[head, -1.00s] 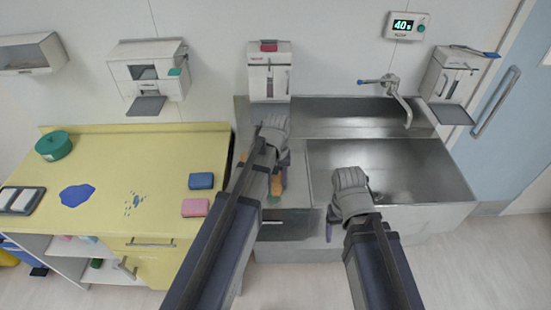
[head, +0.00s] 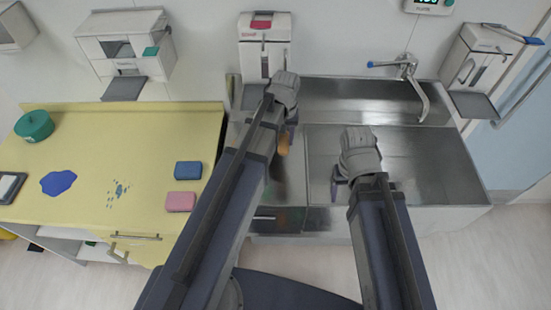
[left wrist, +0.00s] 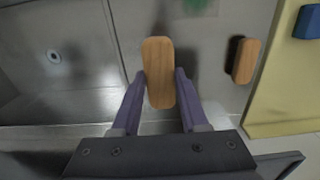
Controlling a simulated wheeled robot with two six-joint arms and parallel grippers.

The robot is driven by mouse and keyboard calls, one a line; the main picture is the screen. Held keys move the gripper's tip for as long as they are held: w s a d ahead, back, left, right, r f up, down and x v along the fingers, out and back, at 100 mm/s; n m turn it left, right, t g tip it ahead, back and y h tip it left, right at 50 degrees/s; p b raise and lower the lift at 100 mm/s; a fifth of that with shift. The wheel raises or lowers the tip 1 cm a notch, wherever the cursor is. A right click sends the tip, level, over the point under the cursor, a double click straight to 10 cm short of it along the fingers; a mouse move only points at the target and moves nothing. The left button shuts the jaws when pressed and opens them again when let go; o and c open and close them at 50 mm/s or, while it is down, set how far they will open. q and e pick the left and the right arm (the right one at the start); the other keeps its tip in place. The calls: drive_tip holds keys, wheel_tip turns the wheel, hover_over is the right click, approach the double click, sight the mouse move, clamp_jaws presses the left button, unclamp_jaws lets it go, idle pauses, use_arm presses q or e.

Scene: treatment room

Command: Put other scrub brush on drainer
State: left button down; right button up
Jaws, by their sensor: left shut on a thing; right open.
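My left gripper (head: 288,122) is shut on a wooden scrub brush (head: 283,144). The left wrist view shows this brush (left wrist: 158,72) between the two purple fingers, over the steel drainer (left wrist: 205,90); its exact height is unclear. Another wooden scrub brush (left wrist: 245,60) lies on the drainer near the yellow counter. My left arm hides that brush in the head view. The drainer (head: 292,185) shows left of the sink basin (head: 420,160). My right gripper (head: 339,186) is open and empty over the basin's left front part.
A soap dispenser (head: 264,45) hangs behind the drainer. The tap (head: 412,80) stands at the sink's back right.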

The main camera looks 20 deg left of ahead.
sight(284, 140)
use_arm(q)
drive_tip(key=shift+f+b, duration=4.05)
drive_tip(key=shift+f, duration=0.5)
drive_tip(key=shift+f, duration=0.2)
drive_tip(key=shift+c, duration=2.1)
unclamp_jaws()
drive_tip(key=shift+r, duration=0.1)
wheel_tip(284, 140, up, 12)
drive_tip(key=p, duration=1.2)
drive_tip(key=shift+r, duration=0.2)
drive_tip(key=s+d+m+y, duration=0.1)
drive_tip(key=s+d+m, duration=0.6)
drive_tip(key=s+d, duration=0.3)
drive_tip(key=s, duration=0.4)
drive_tip(key=shift+s+d, duration=0.15)
drive_tip(key=shift+d, duration=0.1)
